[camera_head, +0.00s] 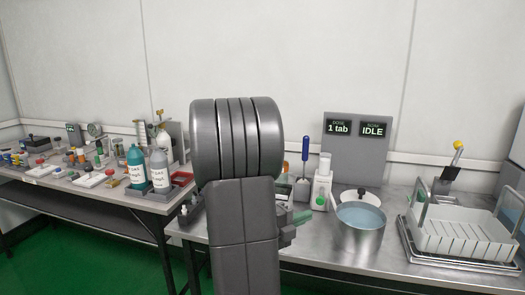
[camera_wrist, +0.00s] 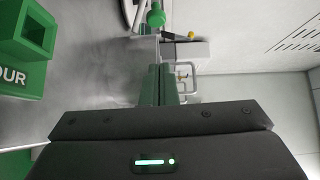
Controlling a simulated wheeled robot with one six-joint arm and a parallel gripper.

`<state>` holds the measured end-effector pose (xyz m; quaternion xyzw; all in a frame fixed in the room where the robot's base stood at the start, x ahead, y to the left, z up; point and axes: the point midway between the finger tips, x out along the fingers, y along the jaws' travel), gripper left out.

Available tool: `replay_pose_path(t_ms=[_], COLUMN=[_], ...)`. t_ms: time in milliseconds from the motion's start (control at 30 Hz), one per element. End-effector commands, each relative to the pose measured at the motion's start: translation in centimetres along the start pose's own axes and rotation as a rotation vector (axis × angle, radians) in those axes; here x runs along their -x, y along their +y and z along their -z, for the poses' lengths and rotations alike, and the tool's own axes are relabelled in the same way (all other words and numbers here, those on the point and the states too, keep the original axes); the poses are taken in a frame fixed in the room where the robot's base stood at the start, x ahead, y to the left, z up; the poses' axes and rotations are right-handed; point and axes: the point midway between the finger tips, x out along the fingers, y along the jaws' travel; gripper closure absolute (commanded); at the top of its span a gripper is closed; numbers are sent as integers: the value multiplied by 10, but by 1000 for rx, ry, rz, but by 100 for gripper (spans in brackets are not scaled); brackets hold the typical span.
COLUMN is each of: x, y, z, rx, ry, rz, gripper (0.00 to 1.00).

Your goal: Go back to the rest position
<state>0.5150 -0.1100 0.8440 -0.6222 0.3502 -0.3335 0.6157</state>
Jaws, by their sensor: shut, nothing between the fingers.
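My gripper (camera_wrist: 160,72) shows in the wrist view with its two green fingers together and nothing between them. In the head view my grey arm stands upright in the middle foreground and hides most of the gripper. A green part sticks out to the right of the arm, over the right-hand metal table (camera_head: 397,262). The wrist view looks along a grey surface, with a green block (camera_wrist: 28,40) lettered "OUR" at left and a round green knob (camera_wrist: 156,17) beyond the fingertips.
On the right-hand table stand a pot (camera_head: 358,243) of bluish liquid, a white dispenser (camera_head: 322,185), a dish rack (camera_head: 462,232) and a grey display panel (camera_head: 357,150) reading "1 tab" and "IDLE". The left table holds a teal bottle (camera_head: 136,168), a grey bottle (camera_head: 159,172) and many small items.

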Motion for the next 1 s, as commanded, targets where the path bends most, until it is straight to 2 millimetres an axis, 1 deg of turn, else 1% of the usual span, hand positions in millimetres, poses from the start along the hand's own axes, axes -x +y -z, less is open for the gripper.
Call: replay_pose_path(t_ms=[33,200,400,567,833,1000], x=[10,33,49,52,52,44], y=[0,0,0,0,0,1], z=[-1,0,0,0,0,1], rx=[1,0,0,0,0,0], ry=[-4,-2,1,1,2,4], rz=[-1,0,-1,-1,-1,-1], gripper=[100,100,100,100,100,100])
